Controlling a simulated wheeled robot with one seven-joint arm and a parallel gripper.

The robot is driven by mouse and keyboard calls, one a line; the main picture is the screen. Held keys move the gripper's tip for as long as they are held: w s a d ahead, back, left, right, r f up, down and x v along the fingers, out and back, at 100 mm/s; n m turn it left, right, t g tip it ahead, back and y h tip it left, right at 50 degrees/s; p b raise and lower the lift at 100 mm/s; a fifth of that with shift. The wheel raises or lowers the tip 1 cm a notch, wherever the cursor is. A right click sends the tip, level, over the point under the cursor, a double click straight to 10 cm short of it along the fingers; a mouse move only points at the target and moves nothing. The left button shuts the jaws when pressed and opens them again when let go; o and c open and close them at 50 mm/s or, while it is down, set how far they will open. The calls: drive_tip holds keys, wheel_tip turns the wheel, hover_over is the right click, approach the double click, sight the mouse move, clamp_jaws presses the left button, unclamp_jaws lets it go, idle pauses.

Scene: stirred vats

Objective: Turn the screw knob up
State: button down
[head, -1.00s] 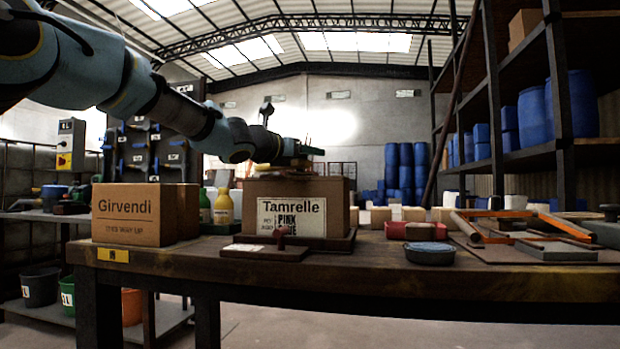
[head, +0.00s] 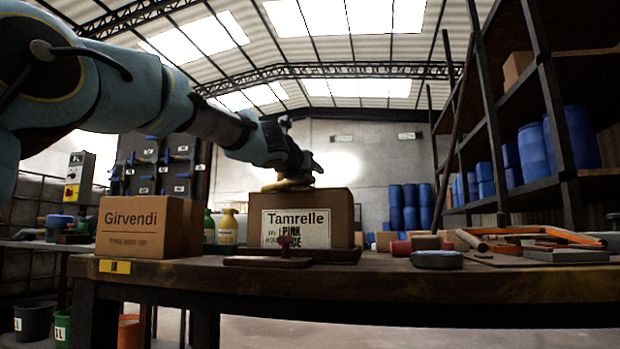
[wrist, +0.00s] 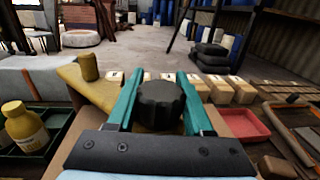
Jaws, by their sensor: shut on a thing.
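The screw knob (wrist: 160,98) is a dark, ridged round knob. In the wrist view it sits between the two green fingers of my gripper (wrist: 158,92), which is shut on it. Below the knob is a yellow-brown flat piece (wrist: 98,88) with a short upright peg (wrist: 88,66) on its left end. In the head view this yellow piece (head: 287,185) lies on top of the Tamrelle carton (head: 342,212), and my gripper (head: 298,170) is just above it. The knob is hidden there by my gripper.
The Girvendi carton (head: 140,228) and a yellow bottle (head: 228,228) stand left of the Tamrelle carton on the workbench (head: 400,283). A round dark tin (head: 437,260) and an orange frame (head: 560,233) are to the right.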

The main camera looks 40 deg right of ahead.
drive_tip(key=shift+f+n+t+y+b, duration=0.15)
drive_tip(key=shift+n+t+y+b, duration=0.2)
drive_tip(key=shift+t+b, duration=0.25)
drive_tip(key=shift+w+n+t+y+b, duration=0.1)
drive_tip(key=shift+n+t+y+b, duration=0.35)
drive_tip(key=shift+n+t+b, duration=0.3)
drive_tip(key=shift+w+a+n+t+y, duration=0.1)
drive_tip(key=shift+n+t+y, duration=0.35)
drive_tip(key=shift+t, duration=0.15)
drive_tip(key=shift+w+a+n+t+y, duration=0.1)
drive_tip(key=shift+n+t+y, duration=0.25)
drive_tip(key=shift+t+y, duration=0.15)
drive_tip(key=n+t+y, duration=0.1)
drive_tip(key=n+t+y+p, duration=0.1)
drive_tip(key=n+t+y, duration=0.1)
drive_tip(key=y, duration=0.1)
drive_tip(key=shift+w+a+r, duration=0.3)
drive_tip(key=shift+w+a+n+t+y+p, duration=0.1)
drive_tip(key=shift+a+n+t+y+p, duration=0.1)
drive_tip(key=shift+n+t+y+p, duration=0.3)
drive_tip(key=shift+w+a+n+t+y+p, duration=0.15)
drive_tip(key=shift+n+y+p, duration=0.3)
drive_tip(key=shift+y, duration=0.3)
drive_tip(key=shift+f+n+y, duration=0.1)
drive_tip(key=shift+n+y, duration=0.15)
drive_tip(key=shift+y, duration=0.05)
drive_tip(key=shift+c, duration=1.5)
unclamp_jaws()
drive_tip(key=shift+s, duration=0.15)
